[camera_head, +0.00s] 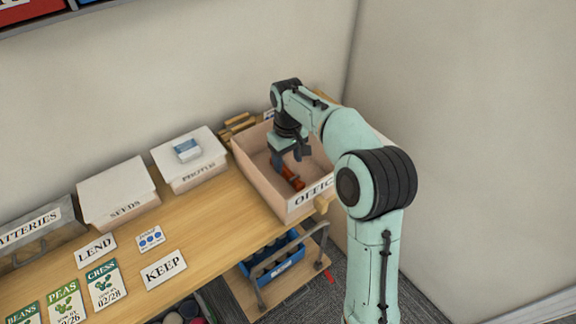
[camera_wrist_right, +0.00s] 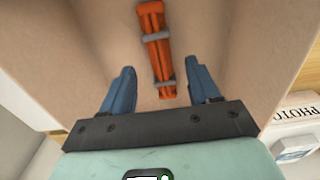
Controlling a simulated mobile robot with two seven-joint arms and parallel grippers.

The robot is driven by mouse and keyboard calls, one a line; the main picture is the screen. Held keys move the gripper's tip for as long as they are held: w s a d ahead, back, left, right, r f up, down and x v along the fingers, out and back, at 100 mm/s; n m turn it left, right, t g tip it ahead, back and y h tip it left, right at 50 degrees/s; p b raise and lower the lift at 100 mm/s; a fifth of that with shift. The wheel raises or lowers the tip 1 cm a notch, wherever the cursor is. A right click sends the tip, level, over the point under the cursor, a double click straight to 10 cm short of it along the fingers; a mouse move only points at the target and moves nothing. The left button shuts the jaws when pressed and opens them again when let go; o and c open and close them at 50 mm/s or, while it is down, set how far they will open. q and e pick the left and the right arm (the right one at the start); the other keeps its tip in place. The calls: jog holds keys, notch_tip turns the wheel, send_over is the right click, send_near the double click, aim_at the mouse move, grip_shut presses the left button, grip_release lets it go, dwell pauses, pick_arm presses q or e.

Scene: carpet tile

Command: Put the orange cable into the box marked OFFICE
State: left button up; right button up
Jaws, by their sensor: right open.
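The orange cable (camera_head: 292,178) is a bundle with grey ties, lying inside the open pale box marked OFFICE (camera_head: 253,172) at the right end of the wooden surface. My right gripper (camera_head: 291,157) is lowered into this box, just above the cable. In the right wrist view its two blue fingers (camera_wrist_right: 161,75) are spread apart, with the cable (camera_wrist_right: 158,50) beyond and between them, touching neither. My arm hides part of the box's far and right sides. My left gripper is not in view.
LEND (camera_head: 96,251) and KEEP (camera_head: 163,269) cards and seed packets lie in front. A blue crate (camera_head: 273,262) sits below. Walls close the back and right.

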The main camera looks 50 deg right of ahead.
aim_at(288, 170)
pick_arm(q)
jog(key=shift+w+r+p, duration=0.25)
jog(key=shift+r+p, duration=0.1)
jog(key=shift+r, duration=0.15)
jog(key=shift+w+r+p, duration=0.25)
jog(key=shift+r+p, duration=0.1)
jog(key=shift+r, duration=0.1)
pick_arm(e)
notch_tip(288, 170, up, 8)
